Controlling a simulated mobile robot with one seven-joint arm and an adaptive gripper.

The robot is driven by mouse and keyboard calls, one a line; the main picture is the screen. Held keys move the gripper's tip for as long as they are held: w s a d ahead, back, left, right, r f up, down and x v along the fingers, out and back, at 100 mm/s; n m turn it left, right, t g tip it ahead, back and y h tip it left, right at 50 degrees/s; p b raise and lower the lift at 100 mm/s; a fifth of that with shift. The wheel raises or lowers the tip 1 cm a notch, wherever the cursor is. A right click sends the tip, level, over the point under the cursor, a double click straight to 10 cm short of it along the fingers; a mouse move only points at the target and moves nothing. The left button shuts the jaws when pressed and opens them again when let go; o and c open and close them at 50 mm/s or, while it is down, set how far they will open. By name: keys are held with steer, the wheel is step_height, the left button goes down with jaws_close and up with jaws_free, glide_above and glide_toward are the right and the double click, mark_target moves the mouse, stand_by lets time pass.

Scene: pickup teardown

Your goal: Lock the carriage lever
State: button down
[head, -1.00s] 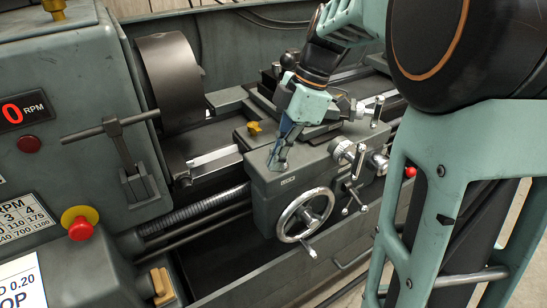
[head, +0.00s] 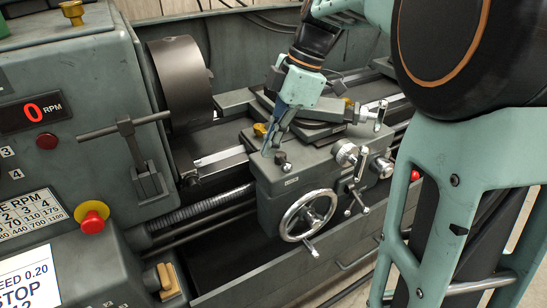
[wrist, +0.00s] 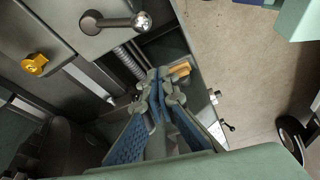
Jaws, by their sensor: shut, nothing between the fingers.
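The carriage (head: 300,168) of the lathe stands in the middle of the head view, with a small dark lever (head: 282,159) on its top face. In the wrist view the lever (wrist: 115,21) has a dark hub and arm ending in a shiny ball, at the upper left. My gripper (head: 269,152) is over the carriage's front left corner, just left of the lever and seemingly apart from it. In the wrist view my gripper (wrist: 166,85) has its fingertips together and empty, below and right of the lever's ball.
A yellow knob (head: 261,129) sits behind my gripper on the carriage. A handwheel (head: 308,215) is on the carriage front, with several chrome handles (head: 347,154) to its right. The chuck (head: 182,83) and headstock (head: 85,110) stand to the left.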

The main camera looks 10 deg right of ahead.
steer(key=v, duration=0.5)
steer(key=shift+w+d+r+p, duration=0.1)
steer(key=shift+w+r+p, duration=0.05)
steer(key=shift+r+p, duration=0.2)
